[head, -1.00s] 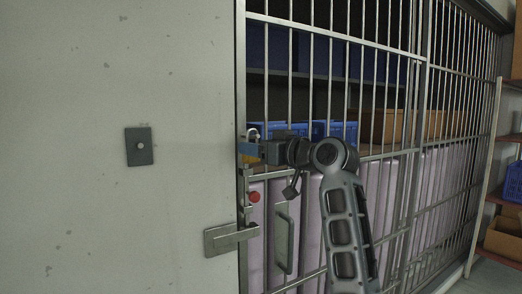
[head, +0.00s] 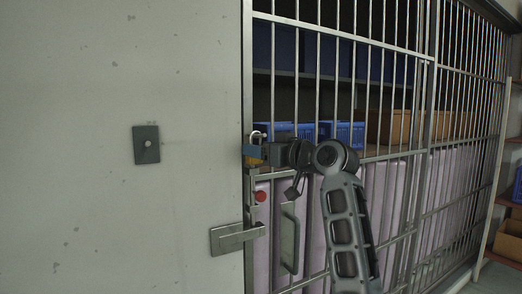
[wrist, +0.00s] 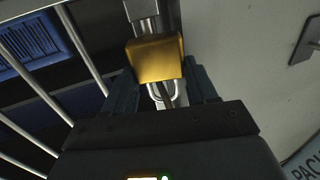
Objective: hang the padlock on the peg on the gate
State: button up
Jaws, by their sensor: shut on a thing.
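The padlock (head: 256,161) has a brass body and a pale shackle, which points up in the head view. My gripper (head: 262,152) is shut on its body, at the edge between the pale panel and the barred gate (head: 385,150). In the wrist view the brass body (wrist: 157,60) sits between my dark fingers (wrist: 163,88), with bright metal above and below it. Whether the shackle is around any of that metal cannot be told. A dark square plate with a small round pale stub (head: 147,144) is on the pale panel, left of my gripper. I cannot make out another peg.
Blue crates (head: 343,133) and brown boxes stand behind the bars. The pale panel (head: 75,200) is flat and clear around the plate.

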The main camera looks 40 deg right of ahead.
jog(key=o, duration=1.3)
jog(key=shift+s+b, duration=0.7)
jog(key=shift+s, duration=3.2)
jog(key=s+a+f+m+h, duration=0.1)
jog(key=a+f, duration=0.2)
jog(key=f, duration=0.5)
jog(key=s+a+f+m, duration=0.1)
jog(key=a+f, duration=0.2)
jog(key=f, duration=0.5)
jog(key=s+a+f+m+g+h, duration=0.1)
jog(key=s+a+f, duration=0.3)
jog(key=f, duration=0.2)
jog(key=s+a+f+g, duration=0.1)
jog(key=s+a+f, duration=0.35)
jog(key=f, duration=0.25)
jog(key=s+a+f, duration=0.3)
jog(key=s, duration=0.4)
jog(key=s+a+f, duration=0.3)
jog(key=s, duration=0.3)
jog(key=s+a+r+n, duration=0.1)
jog(key=s+a, duration=0.1)
jog(key=s, duration=0.3)
jog(key=s+a+r+n+y, duration=0.1)
jog(key=s+a, duration=0.1)
jog(key=s, duration=0.4)
jog(key=s+a+r+n+g+y, duration=0.1)
jog(key=s+a, duration=0.1)
jog(key=s, duration=0.3)
jog(key=shift+s, duration=0.4)
